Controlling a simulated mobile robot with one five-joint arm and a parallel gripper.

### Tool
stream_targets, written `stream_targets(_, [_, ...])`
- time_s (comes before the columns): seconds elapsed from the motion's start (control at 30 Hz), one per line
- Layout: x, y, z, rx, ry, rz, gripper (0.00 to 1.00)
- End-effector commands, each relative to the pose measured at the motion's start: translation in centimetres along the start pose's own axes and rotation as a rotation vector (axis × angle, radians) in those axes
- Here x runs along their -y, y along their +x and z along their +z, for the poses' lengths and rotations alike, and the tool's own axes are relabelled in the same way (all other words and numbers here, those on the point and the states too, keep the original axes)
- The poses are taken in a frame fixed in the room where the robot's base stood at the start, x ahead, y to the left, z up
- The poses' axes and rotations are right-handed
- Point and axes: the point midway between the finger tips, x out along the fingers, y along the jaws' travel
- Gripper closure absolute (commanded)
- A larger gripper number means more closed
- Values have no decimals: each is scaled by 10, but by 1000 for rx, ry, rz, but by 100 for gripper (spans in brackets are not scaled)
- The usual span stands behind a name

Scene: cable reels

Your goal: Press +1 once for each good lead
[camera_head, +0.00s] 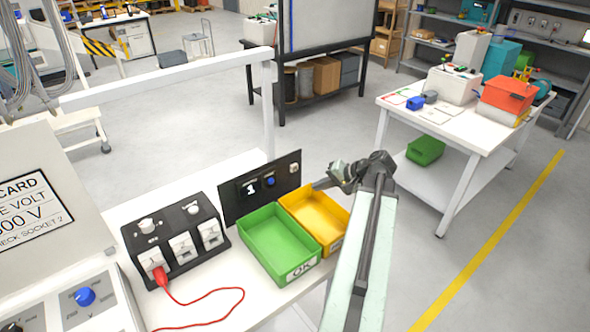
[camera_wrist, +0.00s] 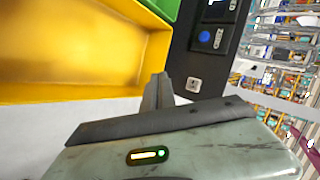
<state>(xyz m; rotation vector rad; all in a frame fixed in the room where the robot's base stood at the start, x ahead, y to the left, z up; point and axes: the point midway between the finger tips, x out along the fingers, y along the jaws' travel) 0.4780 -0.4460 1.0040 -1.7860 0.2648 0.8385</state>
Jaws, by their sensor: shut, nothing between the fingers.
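A black counter panel (camera_head: 262,187) stands upright behind the trays. Its display (camera_head: 250,189) reads 1, with a blue button (camera_head: 269,181) beside it. A small white square (camera_head: 294,168) sits near its right end; its marking is too small to read. In the wrist view, the blue button (camera_wrist: 204,36) and white square (camera_wrist: 193,84) show too. My gripper (camera_head: 320,185) is shut and empty, near the panel's right end above the yellow tray (camera_head: 335,245); its fingers (camera_wrist: 160,90) point toward the panel. A red lead (camera_head: 215,292) is plugged into the left socket of the black tester (camera_head: 175,240).
A green tray (camera_head: 275,225) marked OK sits left of the yellow tray, and both look empty. A white cabinet (camera_head: 60,225) with a voltage card stands at the left. A white frame (camera_head: 268,110) rises behind the bench.

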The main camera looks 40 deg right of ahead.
Motion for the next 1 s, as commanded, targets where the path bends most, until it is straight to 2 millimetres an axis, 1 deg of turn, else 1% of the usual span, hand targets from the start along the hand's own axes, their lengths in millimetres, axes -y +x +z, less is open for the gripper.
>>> stream_targets(0.17, [10, 14, -11, 2, -2, 0, 100])
stream_targets(0.4, [28, 39, -29, 2, -2, 0, 100])
stream_targets(0.6, [40, 54, -40, 2, -1, 0, 100])
stream_targets(0.77, [43, 59, -44, 0, -1, 0, 100])
stream_targets(1.0, [44, 60, -44, 0, 0, 0, 100])
